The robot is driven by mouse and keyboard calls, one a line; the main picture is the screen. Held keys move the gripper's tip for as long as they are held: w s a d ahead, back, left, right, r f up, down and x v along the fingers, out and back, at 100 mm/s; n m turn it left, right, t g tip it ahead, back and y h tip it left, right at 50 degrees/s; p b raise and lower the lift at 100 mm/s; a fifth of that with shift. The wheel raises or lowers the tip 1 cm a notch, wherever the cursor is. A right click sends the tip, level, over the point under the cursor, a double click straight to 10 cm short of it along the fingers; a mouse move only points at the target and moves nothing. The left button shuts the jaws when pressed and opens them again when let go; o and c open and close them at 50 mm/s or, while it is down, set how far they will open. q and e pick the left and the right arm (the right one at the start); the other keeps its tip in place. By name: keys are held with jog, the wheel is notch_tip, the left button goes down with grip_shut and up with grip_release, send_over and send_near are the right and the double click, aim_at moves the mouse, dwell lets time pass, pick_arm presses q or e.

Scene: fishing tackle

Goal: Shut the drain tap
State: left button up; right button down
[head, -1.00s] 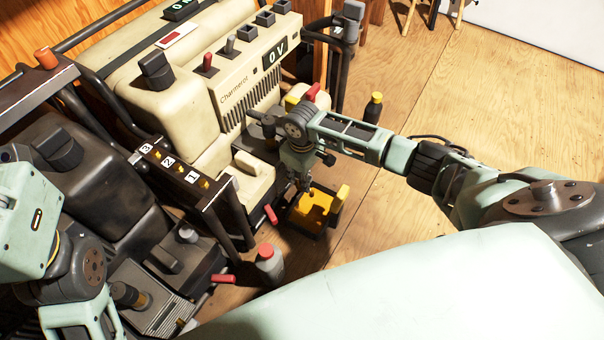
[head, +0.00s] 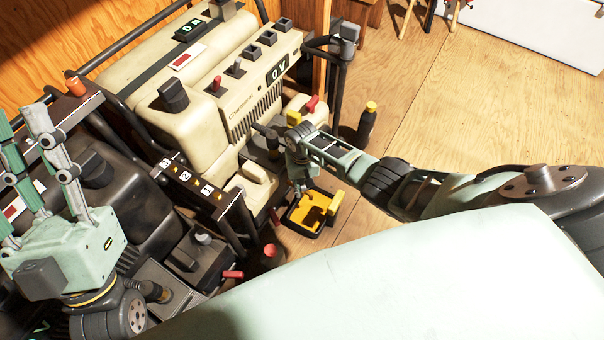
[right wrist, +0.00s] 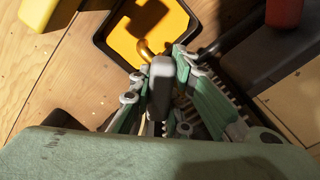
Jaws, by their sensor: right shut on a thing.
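The drain tap (right wrist: 161,88) shows in the right wrist view as a dark grey handle, with a curved brass pipe (right wrist: 146,50) just behind it. My right gripper (right wrist: 163,95) is shut on the handle, with a green finger on each side. In the head view my right gripper (head: 301,180) points down at the low front of the cream machine (head: 215,110), and the tap is hidden there. A black tray with a yellow inside (head: 312,210) lies beneath; it also shows in the right wrist view (right wrist: 150,28). My left gripper (head: 22,125) is raised at the left, open and empty.
A dark machine (head: 120,195) stands at the left, with a numbered rack (head: 185,185) beside it. A red-topped bottle (head: 270,255) stands near the tray. A yellow-topped dark bottle (head: 367,122) stands behind my right arm.

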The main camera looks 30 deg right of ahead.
jog(key=m+p, duration=0.1)
jog(key=m, duration=0.1)
jog(key=shift+r+m, duration=0.15)
jog(key=shift+m, duration=0.15)
jog(key=m+p, duration=0.1)
jog(key=m, duration=0.2)
pick_arm(q)
jog(key=w+f+g+y, duration=0.3)
jog(key=w+f+g, duration=0.4)
jog(key=f, duration=0.4)
jog(key=shift+w+d+f+g+p, duration=0.3)
jog(key=shift+w+g, duration=0.1)
jog(key=shift+w, duration=0.2)
pick_arm(e)
jog(key=shift+m, duration=1.2)
jog(key=shift+d, duration=0.1)
jog(key=c, duration=1.6)
grip_release()
jog(key=shift+c, duration=0.2)
jog(key=shift+r, duration=5.9)
